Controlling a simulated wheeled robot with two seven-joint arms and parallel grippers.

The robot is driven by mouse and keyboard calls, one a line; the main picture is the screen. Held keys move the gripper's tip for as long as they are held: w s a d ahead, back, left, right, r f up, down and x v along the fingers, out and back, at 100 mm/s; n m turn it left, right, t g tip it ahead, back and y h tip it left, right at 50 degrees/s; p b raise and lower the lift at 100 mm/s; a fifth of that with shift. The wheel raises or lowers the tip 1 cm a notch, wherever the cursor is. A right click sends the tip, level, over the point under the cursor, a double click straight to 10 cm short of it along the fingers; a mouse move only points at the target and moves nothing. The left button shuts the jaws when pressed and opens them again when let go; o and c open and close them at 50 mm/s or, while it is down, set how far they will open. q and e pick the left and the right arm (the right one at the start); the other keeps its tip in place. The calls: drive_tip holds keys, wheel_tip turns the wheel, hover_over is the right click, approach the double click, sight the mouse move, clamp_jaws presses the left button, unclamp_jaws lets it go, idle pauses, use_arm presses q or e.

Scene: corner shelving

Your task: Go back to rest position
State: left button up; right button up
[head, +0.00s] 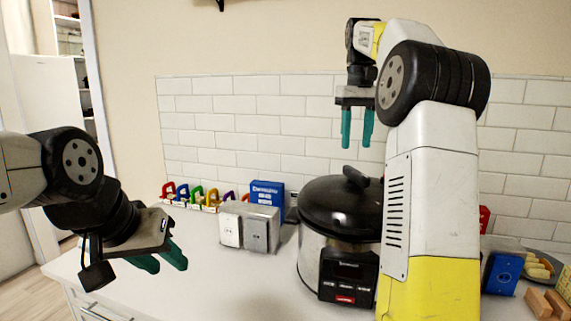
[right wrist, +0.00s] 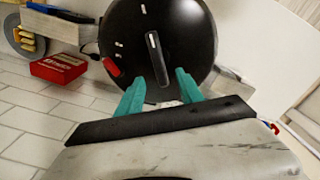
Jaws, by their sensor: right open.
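My left gripper (head: 167,266) is at the left of the head view, above the front left of the counter. Its teal fingers point down and to the right, stand apart and hold nothing. My right gripper (head: 356,143) is raised in front of the tiled wall, above the black-lidded cooker (head: 327,206). Its teal fingers point down and are apart and empty. In the right wrist view the open fingers (right wrist: 160,82) show against the round black lid (right wrist: 165,40) and its handle. My right arm hides the right part of the cooker in the head view.
Several coloured padlock-like items (head: 197,199), a blue box (head: 267,195) and a grey-and-white box-shaped item (head: 249,228) stand left of the cooker. To the right are another blue box (head: 502,274), a plate of yellow food (head: 539,268) and wooden blocks (head: 540,302). The counter's front left (head: 215,285) is clear.

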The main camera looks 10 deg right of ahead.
drive_tip(key=s+a+f+t, duration=0.2)
drive_tip(key=s+a+f, duration=0.2)
drive_tip(key=s, duration=0.4)
drive_tip(key=s+a+f+t+y, duration=0.1)
drive_tip(key=s+a+f+t, duration=0.1)
drive_tip(key=s+a+f, duration=0.3)
drive_tip(key=s+a+f+t+y, duration=0.1)
drive_tip(key=s+a+f, duration=0.3)
drive_tip(key=s, duration=0.7)
drive_tip(key=shift+s+a+f+m+t, duration=0.2)
drive_tip(key=shift+f+m+t, duration=0.3)
drive_tip(key=shift+f, duration=0.45)
